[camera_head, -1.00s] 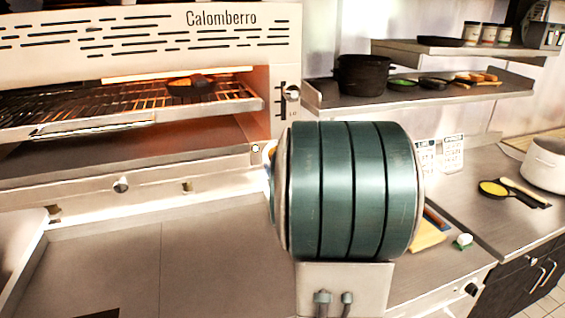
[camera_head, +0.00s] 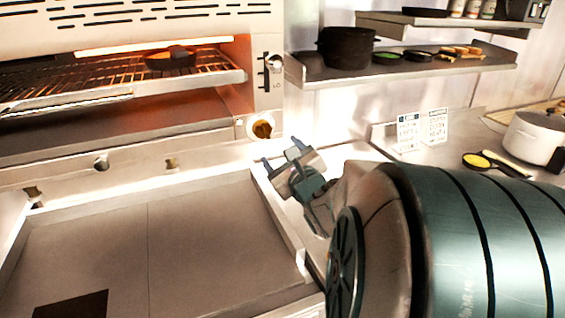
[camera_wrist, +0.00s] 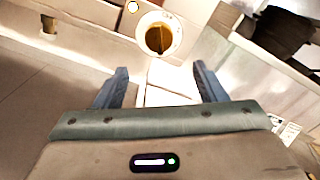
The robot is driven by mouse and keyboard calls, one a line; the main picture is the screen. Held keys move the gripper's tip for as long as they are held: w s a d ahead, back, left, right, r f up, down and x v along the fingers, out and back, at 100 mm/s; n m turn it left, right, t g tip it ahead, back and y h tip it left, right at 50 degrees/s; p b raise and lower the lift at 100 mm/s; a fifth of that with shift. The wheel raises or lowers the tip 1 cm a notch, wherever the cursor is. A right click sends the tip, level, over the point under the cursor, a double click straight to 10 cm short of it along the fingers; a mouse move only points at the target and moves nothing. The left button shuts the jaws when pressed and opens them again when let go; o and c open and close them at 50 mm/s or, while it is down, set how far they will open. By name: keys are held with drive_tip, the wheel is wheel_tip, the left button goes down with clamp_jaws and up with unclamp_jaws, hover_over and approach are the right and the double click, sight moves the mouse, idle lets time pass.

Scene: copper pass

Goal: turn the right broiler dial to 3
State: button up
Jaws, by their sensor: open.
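The right broiler dial (camera_head: 262,129) is a brass-brown knob on a pale round plate, low on the broiler's right front post. It also shows in the wrist view (camera_wrist: 158,38), at the top centre, with its grip bar near upright in that picture. I cannot read any numbers around it. My gripper (camera_head: 281,152) is open and empty, just to the right of and below the dial in the head view. In the wrist view my two blue-grey fingers (camera_wrist: 160,72) are spread, with the dial beyond their tips and between their lines. They do not touch it.
The broiler (camera_head: 150,20) has a glowing rack with a dark pan (camera_head: 170,58) on it. Smaller knobs (camera_head: 101,163) line the front rail. A flat griddle (camera_head: 190,235) lies below. A shelf (camera_head: 420,72) with a black pot (camera_head: 345,47) is at right.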

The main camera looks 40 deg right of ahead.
drive_tip(key=shift+b+v, duration=1.45)
drive_tip(key=shift+v, duration=0.3)
